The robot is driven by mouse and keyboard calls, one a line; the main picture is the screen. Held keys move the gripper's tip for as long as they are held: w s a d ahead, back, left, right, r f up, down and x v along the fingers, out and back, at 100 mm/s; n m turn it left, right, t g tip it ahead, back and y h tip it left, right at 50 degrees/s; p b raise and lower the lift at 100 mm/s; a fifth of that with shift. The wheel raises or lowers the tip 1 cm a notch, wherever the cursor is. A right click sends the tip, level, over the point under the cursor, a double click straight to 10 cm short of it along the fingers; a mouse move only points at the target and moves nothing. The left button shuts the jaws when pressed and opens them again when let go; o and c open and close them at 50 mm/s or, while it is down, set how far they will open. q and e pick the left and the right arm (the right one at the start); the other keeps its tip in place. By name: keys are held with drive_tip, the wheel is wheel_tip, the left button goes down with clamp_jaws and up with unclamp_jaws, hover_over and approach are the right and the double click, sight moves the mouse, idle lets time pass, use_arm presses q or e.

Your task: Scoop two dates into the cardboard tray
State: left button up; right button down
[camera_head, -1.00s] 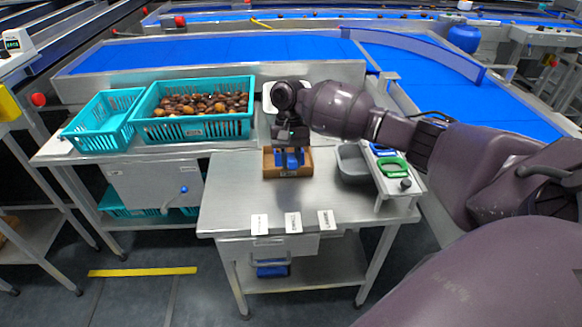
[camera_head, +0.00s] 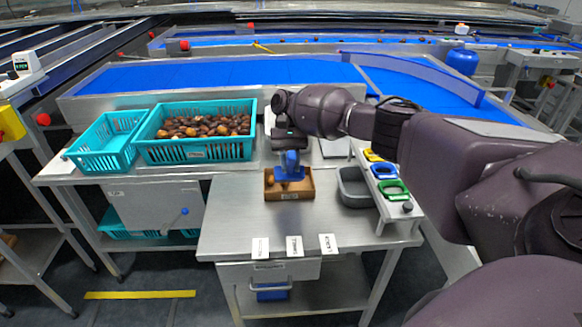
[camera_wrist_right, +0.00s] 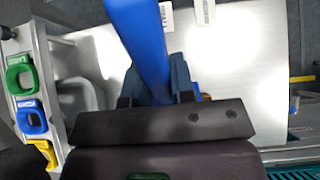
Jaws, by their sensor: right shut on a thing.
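My right gripper (camera_head: 290,150) is shut on a blue scoop (camera_head: 289,174), whose handle fills the top middle of the right wrist view (camera_wrist_right: 142,45). The scoop is over the brown cardboard tray (camera_head: 290,196) on the steel table, its lower end at the tray's opening. A small brownish round shape shows at the tray's left inside; I cannot tell for sure that it is a date. The scoop's bowl is partly hidden. Many dates (camera_head: 208,126) lie in the large teal crate (camera_head: 195,152) at the left. My left gripper is not in view.
An empty-looking smaller teal crate (camera_head: 104,161) stands left of the dates. A grey bin (camera_head: 358,197) and a rack with yellow, blue and green (camera_head: 393,190) rings are right of the tray. Several white labels (camera_head: 294,246) lie along the front edge. The table's left front is clear.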

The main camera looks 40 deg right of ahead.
drive_tip(key=shift+w+d+r+g, duration=0.3)
drive_tip(key=shift+w+d+r, duration=0.05)
drive_tip(key=shift+d+r, duration=0.05)
drive_tip(key=shift+b, duration=0.5)
drive_tip(key=shift+w+b, duration=0.25)
drive_tip(key=shift+b, duration=0.2)
drive_tip(key=shift+w+d+r+g+y+b, duration=0.1)
drive_tip(key=shift+r+g+y+b, duration=0.15)
drive_tip(key=shift+g+y+b, duration=0.2)
drive_tip(key=shift+d+r, duration=0.1)
drive_tip(key=shift+r, duration=0.1)
drive_tip(key=shift+r, duration=0.1)
